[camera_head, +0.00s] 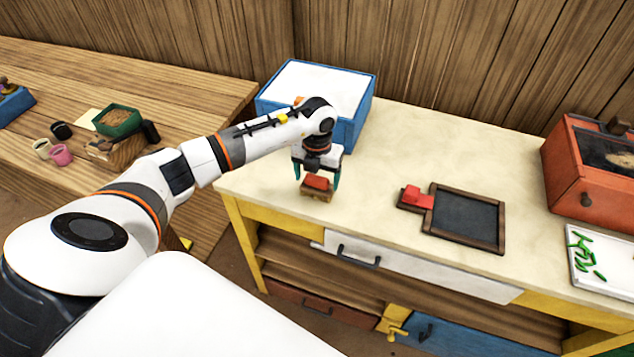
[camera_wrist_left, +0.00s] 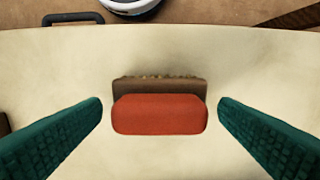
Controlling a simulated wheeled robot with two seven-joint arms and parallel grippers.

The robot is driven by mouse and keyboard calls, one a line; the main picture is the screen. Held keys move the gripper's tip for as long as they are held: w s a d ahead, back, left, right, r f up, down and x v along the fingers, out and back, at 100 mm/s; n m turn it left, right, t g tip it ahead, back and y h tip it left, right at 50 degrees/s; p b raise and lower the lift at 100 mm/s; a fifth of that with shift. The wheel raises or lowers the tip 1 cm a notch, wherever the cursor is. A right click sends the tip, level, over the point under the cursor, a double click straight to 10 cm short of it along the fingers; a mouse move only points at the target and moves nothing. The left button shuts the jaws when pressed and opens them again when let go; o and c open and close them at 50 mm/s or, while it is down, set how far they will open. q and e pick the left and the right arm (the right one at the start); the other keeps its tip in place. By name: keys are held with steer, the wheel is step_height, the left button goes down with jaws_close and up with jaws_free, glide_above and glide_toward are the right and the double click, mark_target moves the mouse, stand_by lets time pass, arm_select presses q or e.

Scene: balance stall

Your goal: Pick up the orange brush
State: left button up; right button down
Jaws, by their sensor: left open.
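The brush (camera_head: 317,185) lies on the cream tabletop (camera_head: 400,150) near its left front edge. It has a red-orange handle block and a brown bristle base. In the left wrist view the brush (camera_wrist_left: 160,114) sits midway between the two teal fingers. My left gripper (camera_head: 317,180) is open and points down over the brush, one finger on each side. In the left wrist view the left gripper (camera_wrist_left: 160,130) shows a clear gap between each finger and the brush. My right gripper is not in view.
A blue box with a white top (camera_head: 318,88) stands behind the gripper. To the right are a framed slate (camera_head: 468,218) with a red block (camera_head: 413,197) at its left, a red cabinet (camera_head: 590,175) and a white tray (camera_head: 605,265). The tabletop between is clear.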

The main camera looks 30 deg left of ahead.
mark_target(317, 177)
arm_select(q)
steer(key=shift+f, duration=0.4)
steer(key=shift+r, duration=0.15)
steer(key=c, duration=1.4)
step_height(317, 177, up, 10)
steer(key=b, duration=0.2)
steer(key=shift+b, duration=0.3)
